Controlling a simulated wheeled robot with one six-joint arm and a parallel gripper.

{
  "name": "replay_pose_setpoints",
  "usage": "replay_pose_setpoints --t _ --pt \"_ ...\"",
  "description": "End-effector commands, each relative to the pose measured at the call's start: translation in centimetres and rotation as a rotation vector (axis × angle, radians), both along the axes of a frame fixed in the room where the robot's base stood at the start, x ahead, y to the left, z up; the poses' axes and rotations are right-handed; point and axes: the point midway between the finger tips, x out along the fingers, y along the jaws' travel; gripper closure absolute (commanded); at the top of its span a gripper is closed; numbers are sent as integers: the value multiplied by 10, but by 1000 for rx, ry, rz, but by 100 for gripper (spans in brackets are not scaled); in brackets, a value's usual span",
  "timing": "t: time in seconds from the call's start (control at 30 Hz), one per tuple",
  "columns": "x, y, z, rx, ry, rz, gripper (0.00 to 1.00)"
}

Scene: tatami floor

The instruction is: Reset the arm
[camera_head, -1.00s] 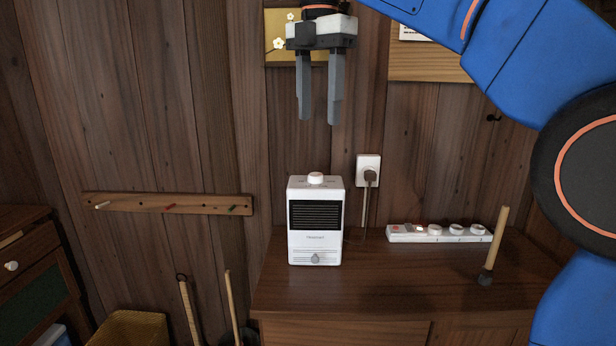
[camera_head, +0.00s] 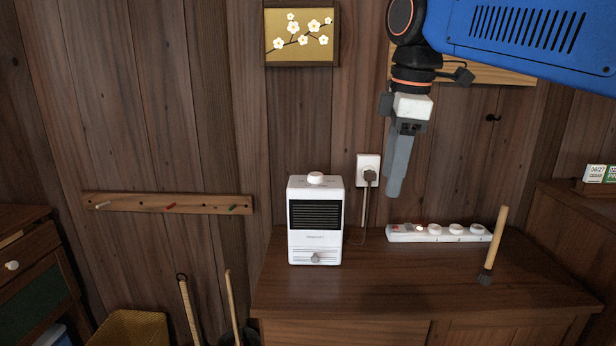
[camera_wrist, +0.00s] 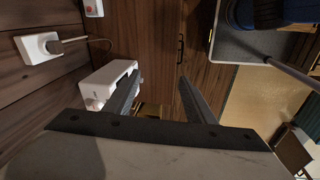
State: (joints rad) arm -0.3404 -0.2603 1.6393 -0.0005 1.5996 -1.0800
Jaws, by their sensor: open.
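My gripper (camera_head: 396,190) hangs from my blue arm at the upper right of the head view, fingers pointing down. It is in the air above the cabinet, up and right of the white heater (camera_head: 315,222), touching nothing. In the head view its fingers overlap each other. In the wrist view the two fingers (camera_wrist: 157,92) stand apart with nothing between them. The white heater stands upright on the cabinet top and also shows in the wrist view (camera_wrist: 98,88), behind the left finger.
The wooden cabinet top (camera_head: 400,285) holds a power strip (camera_head: 438,233) and a wooden-handled brush (camera_head: 496,245). A wall outlet (camera_head: 367,165) with a plug is behind. A peg rail (camera_head: 168,204) and a framed flower picture (camera_head: 300,38) are on the wall. The cabinet's front middle is clear.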

Motion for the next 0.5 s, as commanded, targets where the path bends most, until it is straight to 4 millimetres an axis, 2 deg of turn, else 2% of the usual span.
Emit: replay_pose_setpoints --t 0.03,0.2,0.37,0.5 --pt "-10 -13 -14 13 -9 -79 50" --pt "-39 -49 -65 71 -47 -366 50" --pt "-69 -78 -119 132 -81 -633 50" --pt "-98 -100 -169 193 -113 -864 50"
